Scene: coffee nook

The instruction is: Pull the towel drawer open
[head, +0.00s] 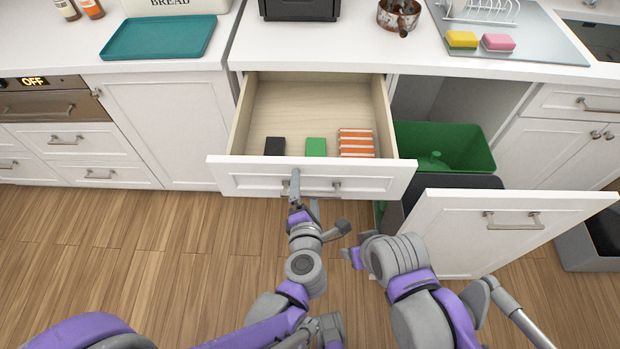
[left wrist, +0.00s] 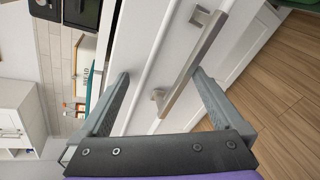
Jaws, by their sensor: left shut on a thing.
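The towel drawer (head: 232,178) is pulled well out from under the counter, with its pale wooden inside showing. In it are a dark folded item (head: 275,146), a green one (head: 316,147) and an orange-and-white striped towel (head: 356,143). My left gripper (head: 304,197) is at the drawer's front, shut on the bar handle (head: 337,185). In the left wrist view the handle (left wrist: 192,62) runs slantwise between the two fingers of that gripper (left wrist: 165,95). My right gripper (head: 355,250) is in front of the drawer, apart from it; its jaw gap is unclear.
Right of the drawer, a pulled-out cabinet front (head: 510,225) stands with a green bin (head: 445,143) behind it. A teal tray (head: 160,36), a yellow sponge (head: 462,40) and a pink sponge (head: 498,42) lie on the counter. The wooden floor (head: 120,240) at left is clear.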

